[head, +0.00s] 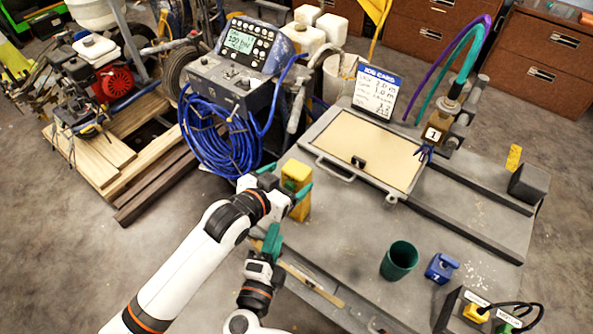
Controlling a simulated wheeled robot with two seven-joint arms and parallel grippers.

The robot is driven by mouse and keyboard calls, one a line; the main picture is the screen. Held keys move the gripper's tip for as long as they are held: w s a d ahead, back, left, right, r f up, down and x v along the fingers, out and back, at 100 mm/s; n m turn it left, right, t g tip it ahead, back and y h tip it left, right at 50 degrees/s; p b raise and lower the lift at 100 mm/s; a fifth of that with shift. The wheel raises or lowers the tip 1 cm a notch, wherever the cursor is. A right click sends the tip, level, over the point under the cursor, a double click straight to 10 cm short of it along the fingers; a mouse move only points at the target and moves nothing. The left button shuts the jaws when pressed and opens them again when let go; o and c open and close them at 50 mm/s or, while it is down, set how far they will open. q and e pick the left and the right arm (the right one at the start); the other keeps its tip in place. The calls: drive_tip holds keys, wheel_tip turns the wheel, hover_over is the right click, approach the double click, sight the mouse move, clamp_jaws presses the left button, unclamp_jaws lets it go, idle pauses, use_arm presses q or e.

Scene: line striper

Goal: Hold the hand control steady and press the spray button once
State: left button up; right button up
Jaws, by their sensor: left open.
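A yellow upright block (296,188) stands on the grey table at its left side; it looks like the hand control, but I see no clear spray button on it. My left gripper (285,180) is open at the block, with one green fingertip on its left and one along its right side. I cannot tell whether they touch it. My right gripper (271,241) is lower, near the table's left front edge, with its green fingers seen end-on and nothing visible in them. A dark box (456,309) with yellow and green plugs and black cables sits at the lower right.
A green cup (399,260) and a small blue block (441,268) stand on the table (345,234). The striper console (233,75) with coiled blue hose (220,140) stands left of the table.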

sight(299, 171)
use_arm(q)
drive_tip(key=x, duration=0.5)
drive_tip(key=shift+w+d+f, duration=0.15)
drive_tip(key=shift+w, duration=0.1)
drive_tip(key=shift+c, duration=0.4)
drive_tip(key=c, duration=1.2)
drive_tip(key=o, duration=0.5)
drive_tip(key=c, duration=0.3)
drive_tip(key=shift+c, duration=0.4)
use_arm(e)
clamp_jaws()
